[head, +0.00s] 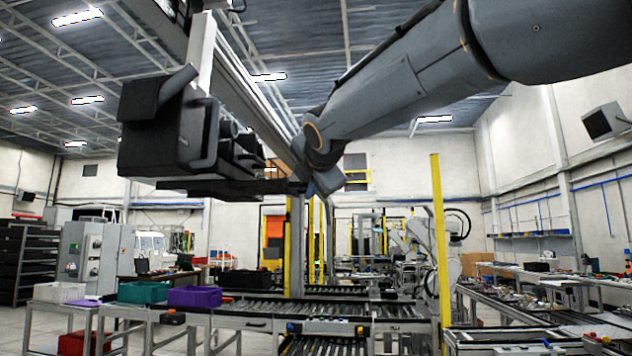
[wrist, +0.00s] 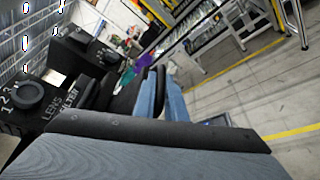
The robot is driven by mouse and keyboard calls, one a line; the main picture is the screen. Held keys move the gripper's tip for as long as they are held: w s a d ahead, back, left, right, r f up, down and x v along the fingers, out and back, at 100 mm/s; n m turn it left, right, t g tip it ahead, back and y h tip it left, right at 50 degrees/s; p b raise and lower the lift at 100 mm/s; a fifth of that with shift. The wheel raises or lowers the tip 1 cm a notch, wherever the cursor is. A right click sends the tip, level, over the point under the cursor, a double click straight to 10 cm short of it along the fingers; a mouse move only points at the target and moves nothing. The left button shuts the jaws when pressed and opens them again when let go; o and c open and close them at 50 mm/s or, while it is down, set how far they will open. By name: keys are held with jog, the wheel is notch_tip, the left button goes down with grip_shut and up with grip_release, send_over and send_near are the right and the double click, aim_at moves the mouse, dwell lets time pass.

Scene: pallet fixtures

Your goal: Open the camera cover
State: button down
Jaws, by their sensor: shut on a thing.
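The black camera unit (head: 165,125) hangs high at the left of the head view, under a pale metal beam. In the wrist view its side (wrist: 62,85) shows knobs and the white words "LENS" and "FILTER". A thin dark plate, which looks like the camera cover (head: 235,189), lies along the unit's underside; its dark edge seems to reach my fingers in the wrist view (wrist: 122,98). My gripper (wrist: 160,90) is shut on the cover; the exact contact is hard to see. In the head view my wrist is at the unit's right end, and the fingertips are mostly hidden.
The metal beam (head: 240,85) runs close beside my wrist. Below are a roller conveyor (head: 270,312), a green crate (head: 143,292) and a purple crate (head: 194,297). A yellow post (head: 440,240) stands right of centre. Open floor (wrist: 250,90) shows at right in the wrist view.

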jog(key=shift+d, duration=0.3)
jog(key=shift+f, duration=0.1)
jog(key=c, duration=2.1)
grip_release()
jog(key=shift+b+v, duration=1.25)
jog(key=shift+v, duration=2.7)
